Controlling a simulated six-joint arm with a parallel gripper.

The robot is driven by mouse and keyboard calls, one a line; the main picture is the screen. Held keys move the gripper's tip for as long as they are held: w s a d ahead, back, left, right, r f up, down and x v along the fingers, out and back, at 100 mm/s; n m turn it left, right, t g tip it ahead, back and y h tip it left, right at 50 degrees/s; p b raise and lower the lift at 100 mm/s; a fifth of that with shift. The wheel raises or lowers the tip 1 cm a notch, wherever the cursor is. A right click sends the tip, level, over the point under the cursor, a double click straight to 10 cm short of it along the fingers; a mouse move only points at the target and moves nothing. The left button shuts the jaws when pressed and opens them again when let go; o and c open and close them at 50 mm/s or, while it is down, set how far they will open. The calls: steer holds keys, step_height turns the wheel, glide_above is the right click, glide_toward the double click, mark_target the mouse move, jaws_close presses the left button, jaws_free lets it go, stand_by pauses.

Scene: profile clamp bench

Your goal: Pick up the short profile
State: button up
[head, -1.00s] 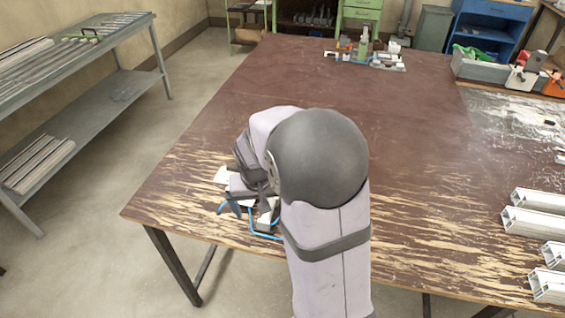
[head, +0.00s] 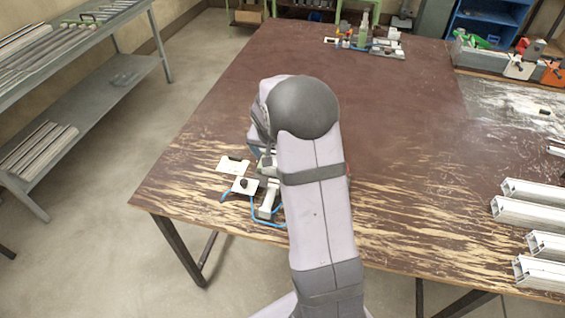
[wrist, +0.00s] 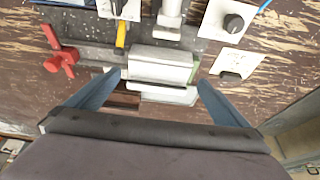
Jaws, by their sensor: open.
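In the wrist view, my gripper (wrist: 160,81) is open, with its two blue fingers spread. A short pale profile piece (wrist: 160,62) with a dark slot along its near side lies in the clamp fixture (wrist: 205,48), in the gap between the fingertips. I see no clear contact between it and either finger. In the head view, my arm covers most of the gripper and the profile piece; the fixture's white plates (head: 243,186) show left of the arm.
A red handle (wrist: 60,62) and a yellow part (wrist: 120,36) stand by the fixture. A black knob (wrist: 233,23) sits on a white plate. Several long white profiles (head: 530,213) lie at the table's right. The middle of the brown table (head: 400,120) is clear.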

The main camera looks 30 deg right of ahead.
steer(key=shift+p+x, duration=1.2)
steer(key=shift+x, duration=1.35)
steer(key=shift+s, duration=0.15)
steer(key=c, duration=1.2)
steer(key=shift+o, duration=0.2)
steer(key=shift+r, duration=0.1)
step_height(320, 180, up, 10)
steer(key=b, duration=0.2)
steer(key=w+d+f+p, duration=0.1)
steer(key=w+d+p, duration=0.1)
steer(key=w, duration=0.3)
steer(key=w+d+f+p, duration=0.2)
steer(key=w+p, duration=0.1)
steer(key=w, duration=0.3)
steer(key=shift+w, duration=0.25)
